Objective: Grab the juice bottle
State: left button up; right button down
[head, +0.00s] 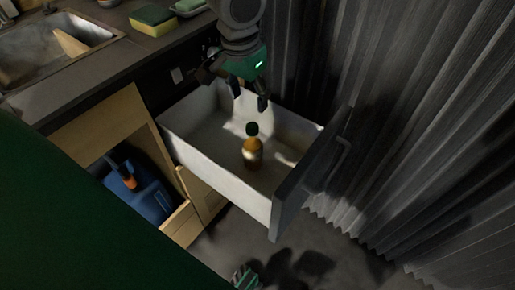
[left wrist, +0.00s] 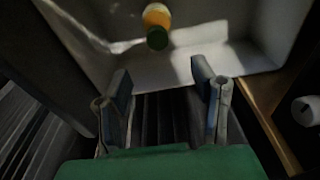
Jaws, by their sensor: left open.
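The juice bottle (head: 252,153), orange-yellow with a dark green cap, stands upright in an open white drawer (head: 205,158). In the left wrist view the bottle (left wrist: 156,16) is at the top, cap toward me, beyond the fingertips. My left gripper (head: 236,90) hangs over the drawer's back part, above and behind the bottle. Its two fingers are apart with nothing between them, as the left wrist view (left wrist: 163,85) also shows. A small green and grey piece at the bottom edge of the head view looks like part of my right gripper (head: 246,278); its fingers cannot be made out.
The drawer's dark front (head: 300,185) with a handle faces right, near a grey curtain (head: 420,130). A cabinet below the counter (head: 75,90) holds a blue container (head: 140,195). A sink (head: 50,50) and a sponge (head: 153,20) are on the counter.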

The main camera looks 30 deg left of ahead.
aim_at(252, 126)
pick_arm(q)
jog(key=f, duration=0.1)
jog(key=f+b, duration=0.1)
jog(key=f, duration=0.2)
jog(key=shift+w+f, duration=0.3)
jog(key=shift+f, duration=0.1)
jog(key=shift+a+f, duration=0.25)
jog(key=shift+f, duration=0.1)
jog(key=shift+f+b, duration=0.35)
jog(key=shift+b, duration=0.1)
jog(key=f+b, duration=0.1)
jog(key=f, duration=0.1)
jog(key=d+f+b, duration=0.1)
jog(key=f, duration=0.1)
jog(key=shift+f, duration=0.15)
jog(key=shift+a, duration=0.15)
grip_shut()
